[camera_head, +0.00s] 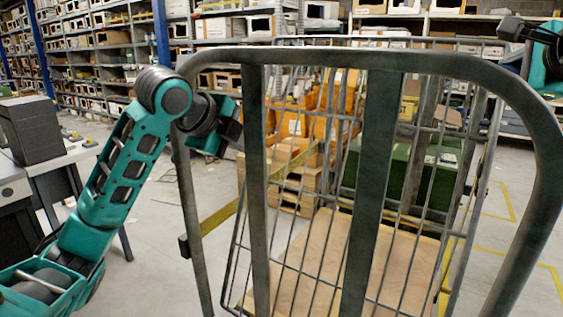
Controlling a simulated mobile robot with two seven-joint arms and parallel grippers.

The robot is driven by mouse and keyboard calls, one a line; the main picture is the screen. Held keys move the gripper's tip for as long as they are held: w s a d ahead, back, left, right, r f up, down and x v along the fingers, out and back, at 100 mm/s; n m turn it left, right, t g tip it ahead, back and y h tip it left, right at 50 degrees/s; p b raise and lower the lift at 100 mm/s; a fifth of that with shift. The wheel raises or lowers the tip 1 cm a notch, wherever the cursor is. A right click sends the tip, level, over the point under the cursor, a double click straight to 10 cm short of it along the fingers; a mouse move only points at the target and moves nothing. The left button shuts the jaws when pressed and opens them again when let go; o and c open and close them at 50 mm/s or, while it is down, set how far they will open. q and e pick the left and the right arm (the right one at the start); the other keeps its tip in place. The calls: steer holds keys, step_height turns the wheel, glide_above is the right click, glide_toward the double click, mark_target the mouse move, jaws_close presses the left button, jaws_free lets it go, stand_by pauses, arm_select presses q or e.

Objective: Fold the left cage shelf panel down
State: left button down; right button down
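A grey metal roll cage (372,170) with a rounded top rail fills the middle and right, close in front of me. Wire mesh panels (427,185) stand inside its frame, and a tan board (345,262) lies low within it. I cannot tell which part is the left shelf panel. My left gripper (232,132) is at the cage's upper left, beside the left upright. Its fingertips are partly hidden by the frame, so its opening and any contact are unclear. My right gripper (513,29) is at the top right corner, above the rail, only partly shown.
A table (62,158) with a dark box (32,130) stands at the left. Stacked cartons (292,180), orange things (325,105) and a green bin (400,170) are behind the cage. Loaded racks line the back. Grey floor (150,240) is clear between table and cage.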

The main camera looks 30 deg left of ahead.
arm_select(q)
glide_toward(280, 165)
steer(key=x, duration=0.5)
steer(key=shift+f, duration=0.3)
steer(key=shift+w+f, duration=0.3)
steer(key=shift+w, duration=0.35)
